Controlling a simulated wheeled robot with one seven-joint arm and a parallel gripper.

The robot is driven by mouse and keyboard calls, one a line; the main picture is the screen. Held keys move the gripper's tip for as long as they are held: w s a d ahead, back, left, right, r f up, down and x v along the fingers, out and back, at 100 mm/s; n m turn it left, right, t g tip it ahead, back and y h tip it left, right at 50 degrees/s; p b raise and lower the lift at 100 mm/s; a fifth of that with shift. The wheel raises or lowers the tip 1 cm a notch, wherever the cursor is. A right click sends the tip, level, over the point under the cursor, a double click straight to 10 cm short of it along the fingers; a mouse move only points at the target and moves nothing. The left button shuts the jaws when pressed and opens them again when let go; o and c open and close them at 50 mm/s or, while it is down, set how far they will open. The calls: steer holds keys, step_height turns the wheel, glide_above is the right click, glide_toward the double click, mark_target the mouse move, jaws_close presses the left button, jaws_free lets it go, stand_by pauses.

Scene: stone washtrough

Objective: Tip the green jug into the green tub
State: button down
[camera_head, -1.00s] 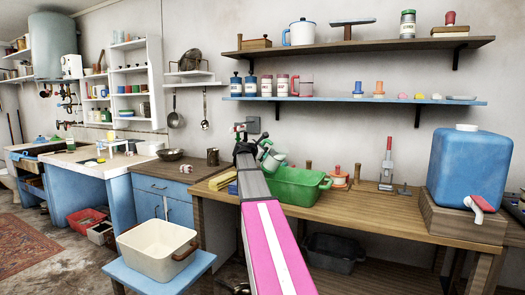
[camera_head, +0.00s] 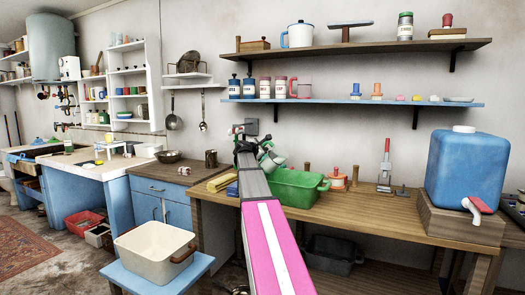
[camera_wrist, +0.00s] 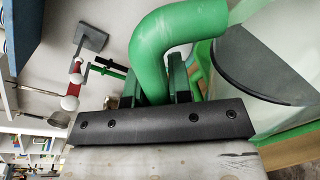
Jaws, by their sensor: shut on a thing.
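The green jug (camera_head: 271,161) is held up over the left end of the green tub (camera_head: 300,190), and it looks tilted. My gripper (camera_head: 257,151) is shut on the jug's thick green handle. In the wrist view the curved handle (camera_wrist: 165,45) passes between the dark fingers of my gripper (camera_wrist: 168,85). The jug's pale body (camera_wrist: 285,45) fills the right side there, with a dark curved patch on it. The tub stands on the wooden bench. My arm hides part of its left side. I cannot see any liquid leaving the jug.
On the wooden bench (camera_head: 400,212), a yellow cloth (camera_head: 221,183) lies left of the tub and an orange-based item (camera_head: 337,183) stands right of it. A blue water container (camera_head: 466,170) is far right. Two shelves hang above. A cream basin (camera_head: 154,253) sits in front left.

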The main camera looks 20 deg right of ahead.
stand_by(0.3)
steer(key=shift+s+d+r+m+y, duration=0.35)
steer(key=shift+s+d+m, duration=0.2)
steer(key=shift+m, duration=0.25)
steer(key=shift+s, duration=0.1)
stand_by(0.9)
steer(key=shift+s+d+r+m, duration=0.1)
steer(key=shift+s+d+m, duration=0.4)
steer(key=shift+m, duration=0.4)
stand_by(0.8)
steer(key=shift+s+d+m+t+y, duration=0.45)
steer(key=shift+s+d+m, duration=0.2)
steer(key=shift+m, duration=0.25)
steer(key=shift+s, duration=0.1)
stand_by(0.7)
